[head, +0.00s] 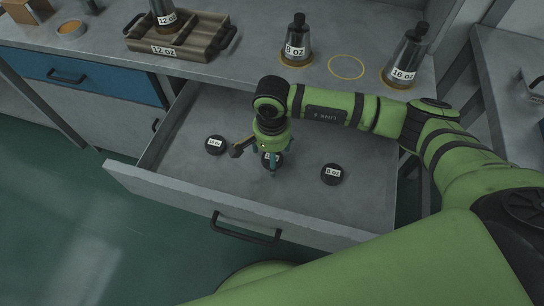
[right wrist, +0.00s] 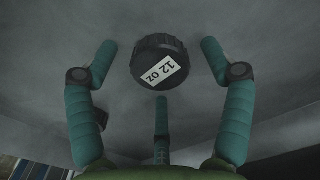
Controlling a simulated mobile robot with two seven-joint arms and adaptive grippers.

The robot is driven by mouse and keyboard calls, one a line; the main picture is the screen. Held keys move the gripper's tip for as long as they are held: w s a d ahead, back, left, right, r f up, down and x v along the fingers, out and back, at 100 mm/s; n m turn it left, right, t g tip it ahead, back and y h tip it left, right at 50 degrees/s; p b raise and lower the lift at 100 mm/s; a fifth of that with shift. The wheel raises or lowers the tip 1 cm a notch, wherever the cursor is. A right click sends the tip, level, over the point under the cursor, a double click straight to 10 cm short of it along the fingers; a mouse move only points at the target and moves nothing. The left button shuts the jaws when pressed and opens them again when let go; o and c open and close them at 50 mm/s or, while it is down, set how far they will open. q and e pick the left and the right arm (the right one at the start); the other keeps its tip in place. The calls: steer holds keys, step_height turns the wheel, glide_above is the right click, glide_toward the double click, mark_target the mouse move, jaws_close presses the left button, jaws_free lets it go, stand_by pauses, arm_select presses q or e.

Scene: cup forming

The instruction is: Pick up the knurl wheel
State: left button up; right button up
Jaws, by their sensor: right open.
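A black knurl wheel labelled 12 oz (right wrist: 160,62) lies in the open drawer (head: 180,184). In the right wrist view it sits ahead of my right gripper, between the two side fingertips, with a third finger below it. My right gripper (head: 270,165) is open and points down over this wheel, partly hiding it in the head view. No finger visibly holds it. Another black wheel (head: 215,145) lies to the left, its label too small to read surely. A wheel labelled 8 oz (head: 331,174) lies to the right. My left gripper is not in view.
The drawer's front wall with its black handle (head: 246,227) and its side walls bound the space. On the counter above stand an 8 oz bottle-shaped piece (head: 297,42), a 16 oz one (head: 405,60) and a 12 oz holder (head: 176,47). The drawer floor between the wheels is clear.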

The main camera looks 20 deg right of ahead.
steer(key=shift+f, duration=0.15)
steer(key=c, duration=1.5)
